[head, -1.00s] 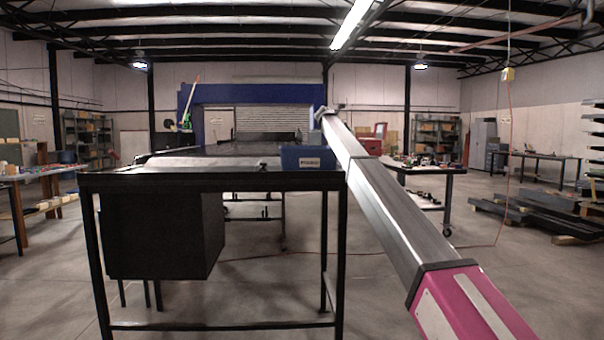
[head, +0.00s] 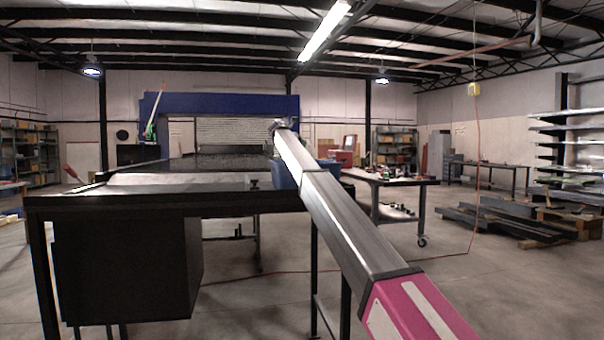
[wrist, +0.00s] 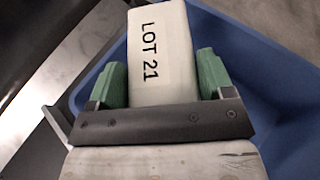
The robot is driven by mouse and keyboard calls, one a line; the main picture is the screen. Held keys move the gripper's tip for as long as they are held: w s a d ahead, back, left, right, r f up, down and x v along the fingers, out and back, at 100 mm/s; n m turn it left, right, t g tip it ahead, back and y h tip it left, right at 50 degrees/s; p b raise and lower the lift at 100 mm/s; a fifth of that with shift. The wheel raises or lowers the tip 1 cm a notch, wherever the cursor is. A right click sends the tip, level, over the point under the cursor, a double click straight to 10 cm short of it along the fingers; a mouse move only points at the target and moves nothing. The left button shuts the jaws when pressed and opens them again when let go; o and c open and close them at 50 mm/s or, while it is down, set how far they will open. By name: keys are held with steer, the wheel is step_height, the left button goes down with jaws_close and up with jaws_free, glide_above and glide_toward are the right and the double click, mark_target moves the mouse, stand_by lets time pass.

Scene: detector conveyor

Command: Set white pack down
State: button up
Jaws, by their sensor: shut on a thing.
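The white pack (wrist: 160,50), marked "LOT 21", sits between the green fingers of my gripper (wrist: 163,80) in the wrist view. My gripper is shut on it. Below and around the pack is the blue bin (wrist: 285,110), whose wall and inside show to the right. I cannot tell how far the pack is above the bin's floor. In the head view the blue bin (head: 283,174) stands at the right end of the black table, partly hidden by my arm. The pack and my fingers are hidden there.
The black conveyor table (head: 130,203) fills the left, with a dark box (head: 120,270) under it. A blue arch (head: 220,106) stands behind it. A side table (head: 395,181) with small parts stands right of it. The floor at the right front is clear.

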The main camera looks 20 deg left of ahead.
steer(key=s+d+f, duration=0.6)
steer(key=d+f, duration=0.1)
steer(key=f, duration=0.2)
steer(key=shift+d+f, duration=0.25)
steer(key=shift+f, duration=0.1)
steer(key=shift+s+f, duration=0.1)
steer(key=shift+f, duration=0.55)
steer(key=o, duration=1.3)
